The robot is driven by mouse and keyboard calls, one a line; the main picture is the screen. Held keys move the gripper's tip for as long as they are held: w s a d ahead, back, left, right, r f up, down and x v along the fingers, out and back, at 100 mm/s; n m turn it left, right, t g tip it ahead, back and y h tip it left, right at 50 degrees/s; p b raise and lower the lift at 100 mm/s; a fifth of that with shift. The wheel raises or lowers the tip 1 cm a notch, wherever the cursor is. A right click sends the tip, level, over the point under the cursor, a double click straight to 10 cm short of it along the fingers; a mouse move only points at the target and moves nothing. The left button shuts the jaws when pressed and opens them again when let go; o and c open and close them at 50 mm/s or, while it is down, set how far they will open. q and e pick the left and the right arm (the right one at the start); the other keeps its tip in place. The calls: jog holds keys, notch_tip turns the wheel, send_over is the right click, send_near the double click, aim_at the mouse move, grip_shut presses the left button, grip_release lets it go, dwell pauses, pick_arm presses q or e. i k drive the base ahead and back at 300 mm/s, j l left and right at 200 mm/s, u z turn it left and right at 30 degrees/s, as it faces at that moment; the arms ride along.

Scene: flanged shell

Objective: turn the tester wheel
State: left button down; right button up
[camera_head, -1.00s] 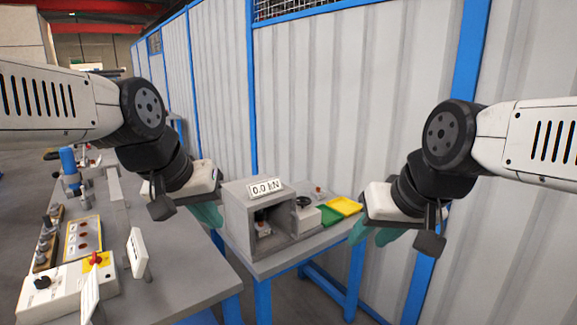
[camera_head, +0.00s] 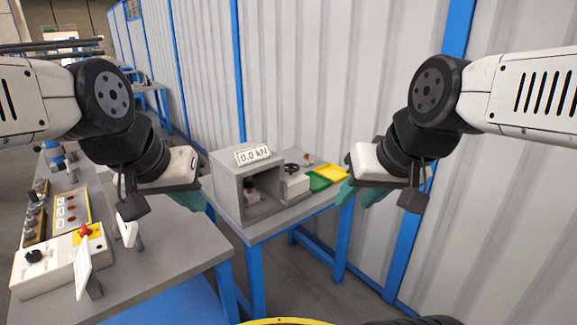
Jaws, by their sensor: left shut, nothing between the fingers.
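The tester is a grey open-fronted box (camera_head: 228,185) on the small bench, with a display (camera_head: 253,155) on top reading 0.0 kN. A dark object (camera_head: 249,189) stands inside it. The black tester wheel (camera_head: 292,169) is at the box's right side, above a white block (camera_head: 296,186). My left gripper (camera_head: 190,199) is shut and empty, left of the box, its teal fingers partly hidden by its own hand. My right gripper (camera_head: 358,194) hangs right of the trays, apart from the wheel; its hand hides the finger gap.
Green (camera_head: 317,181) and yellow (camera_head: 332,172) trays lie right of the wheel on the small bench. A larger grey bench (camera_head: 170,245) at left holds a control box with a red knob (camera_head: 84,231) and upright white plates. A ribbed wall (camera_head: 310,80) stands behind.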

aim_at(290, 165)
jog(key=i+l, duration=0.15)
jog(key=i, duration=0.45)
jog(key=i+l, duration=0.15)
jog(key=i, duration=0.5)
